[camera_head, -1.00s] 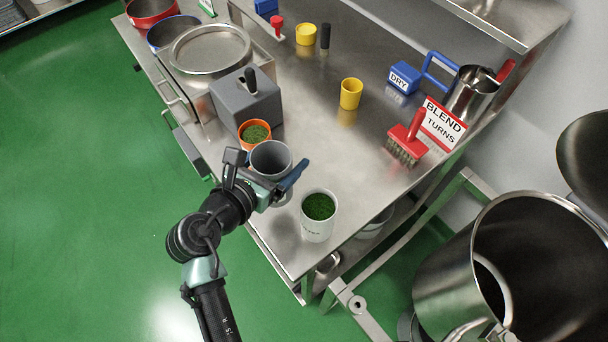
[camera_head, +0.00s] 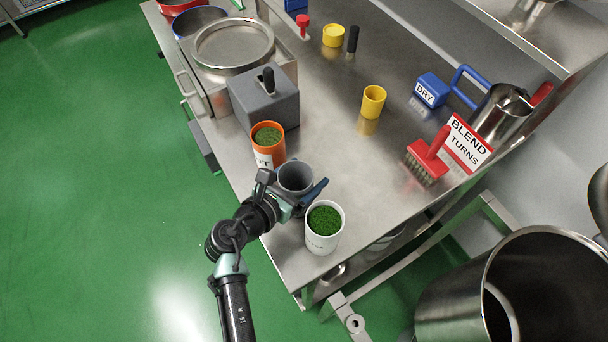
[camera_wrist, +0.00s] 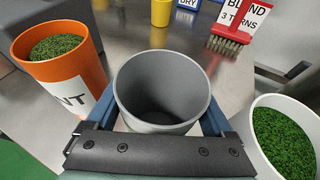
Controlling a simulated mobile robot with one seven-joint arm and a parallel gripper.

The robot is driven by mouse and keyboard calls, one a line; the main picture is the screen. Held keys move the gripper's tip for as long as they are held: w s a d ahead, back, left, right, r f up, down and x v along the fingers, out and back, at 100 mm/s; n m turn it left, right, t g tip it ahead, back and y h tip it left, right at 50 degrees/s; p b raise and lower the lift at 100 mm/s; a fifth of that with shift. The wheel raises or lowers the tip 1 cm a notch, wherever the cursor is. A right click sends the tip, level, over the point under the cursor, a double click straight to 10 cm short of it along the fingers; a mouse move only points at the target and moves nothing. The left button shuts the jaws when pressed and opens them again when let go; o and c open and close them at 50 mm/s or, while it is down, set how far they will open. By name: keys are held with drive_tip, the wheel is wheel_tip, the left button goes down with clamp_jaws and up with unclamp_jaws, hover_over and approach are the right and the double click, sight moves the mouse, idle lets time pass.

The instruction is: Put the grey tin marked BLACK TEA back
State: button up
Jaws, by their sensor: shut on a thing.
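The grey tin (camera_head: 296,177) is held by my gripper (camera_head: 305,192) near the front edge of the steel table, between an orange tin and a white tin. In the wrist view the grey tin (camera_wrist: 161,85) stands upright between my blue fingers, and its inside looks empty. My gripper is shut on it. Its label is hidden from both views. I cannot tell whether its base touches the table.
The orange tin (camera_head: 269,148) and white tin (camera_head: 324,229), both with green leaves, stand close on either side. A grey box (camera_head: 263,100), yellow cup (camera_head: 373,101), red brush (camera_head: 428,155) and BLEND sign (camera_head: 466,143) stand further back. The table's middle (camera_head: 335,140) is clear.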

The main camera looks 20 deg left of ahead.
drive_tip(key=shift+f, duration=0.2)
drive_tip(key=o, duration=1.1)
drive_tip(key=shift+o, duration=0.2)
drive_tip(key=shift+r, duration=0.1)
drive_tip(key=shift+r, duration=0.1)
drive_tip(key=v, duration=1.2)
drive_tip(key=shift+w, duration=0.1)
